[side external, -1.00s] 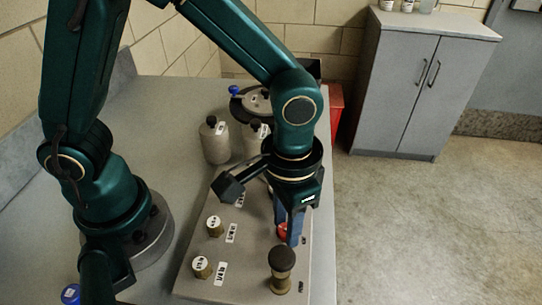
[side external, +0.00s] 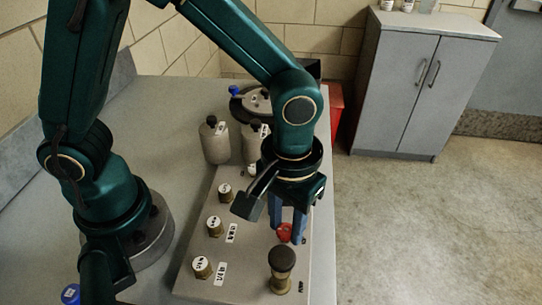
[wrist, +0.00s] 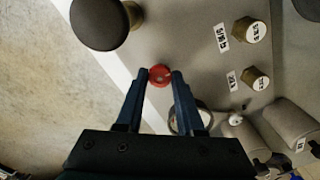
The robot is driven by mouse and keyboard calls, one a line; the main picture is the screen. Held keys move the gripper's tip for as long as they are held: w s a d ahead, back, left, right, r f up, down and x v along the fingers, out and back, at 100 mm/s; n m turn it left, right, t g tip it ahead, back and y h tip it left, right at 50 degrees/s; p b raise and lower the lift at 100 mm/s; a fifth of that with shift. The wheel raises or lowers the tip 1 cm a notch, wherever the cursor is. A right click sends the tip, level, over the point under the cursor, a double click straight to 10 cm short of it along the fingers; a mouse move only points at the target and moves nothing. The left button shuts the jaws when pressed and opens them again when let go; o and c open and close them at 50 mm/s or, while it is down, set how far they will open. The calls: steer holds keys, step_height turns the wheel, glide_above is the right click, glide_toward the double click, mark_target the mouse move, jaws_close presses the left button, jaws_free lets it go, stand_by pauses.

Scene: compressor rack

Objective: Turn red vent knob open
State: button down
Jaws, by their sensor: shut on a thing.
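The red vent knob (side external: 285,233) sits on the grey panel (side external: 235,284), near its right edge. My gripper (side external: 287,236) points down over it, with its blue fingers on either side. In the wrist view, the red knob (wrist: 160,77) is a round red cap with a pale centre, between the two fingertips (wrist: 161,73). My gripper is shut on it. The fingers and wrist hide part of the knob and its base, and I cannot read its marking.
A tall black-topped brass knob (side external: 281,262) stands close in front of my gripper. White-capped brass valves (side external: 214,226) line the panel's left side. Grey bottles (side external: 215,142) stand behind.

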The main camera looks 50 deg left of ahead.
mark_target(286, 229)
steer(key=c, duration=0.5)
jaws_free()
steer(key=shift+r, duration=2.6)
